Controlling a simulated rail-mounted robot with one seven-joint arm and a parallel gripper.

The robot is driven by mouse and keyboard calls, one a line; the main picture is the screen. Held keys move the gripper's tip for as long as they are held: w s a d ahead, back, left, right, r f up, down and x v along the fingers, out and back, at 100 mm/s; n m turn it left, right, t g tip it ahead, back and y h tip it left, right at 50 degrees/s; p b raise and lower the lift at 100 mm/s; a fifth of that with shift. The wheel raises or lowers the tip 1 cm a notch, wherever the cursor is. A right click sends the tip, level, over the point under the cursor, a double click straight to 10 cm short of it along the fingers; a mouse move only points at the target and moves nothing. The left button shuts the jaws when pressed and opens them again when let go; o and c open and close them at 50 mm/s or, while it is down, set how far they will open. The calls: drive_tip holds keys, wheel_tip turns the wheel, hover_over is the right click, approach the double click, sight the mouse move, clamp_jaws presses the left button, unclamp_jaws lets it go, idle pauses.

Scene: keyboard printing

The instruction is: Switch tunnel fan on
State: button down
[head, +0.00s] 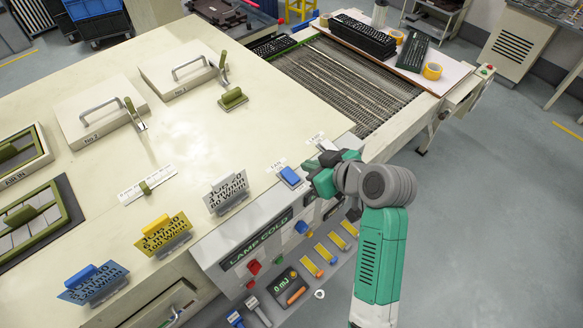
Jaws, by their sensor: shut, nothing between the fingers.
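A blue rocker switch (290,176) sits on the top edge of the control panel, with a small white label (276,165) behind it. A second white label (316,138) stands further right, and its text is too small to read for sure. My gripper (318,179) is over the panel edge just right of the blue switch, close to it. Its fingers are shut and hold nothing; the tips are partly hidden by the wrist. I cannot tell whether it touches the switch. Whatever lies beneath the gripper is hidden.
Sign cards (226,193) stand along the machine top. A conveyor (345,80) with a keyboard-laden board (455,80) lies behind. Floor at right is clear.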

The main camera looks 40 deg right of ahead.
hover_over(291, 176)
drive_tip(key=f, duration=0.2)
drive_tip(key=f+p, duration=0.1)
drive_tip(key=f, duration=0.1)
drive_tip(key=shift+s, duration=0.35)
drive_tip(key=shift+w+f, duration=0.2)
drive_tip(key=shift+f, duration=0.9)
drive_tip(key=shift+w+f, duration=0.15)
drive_tip(key=shift+f, duration=0.95)
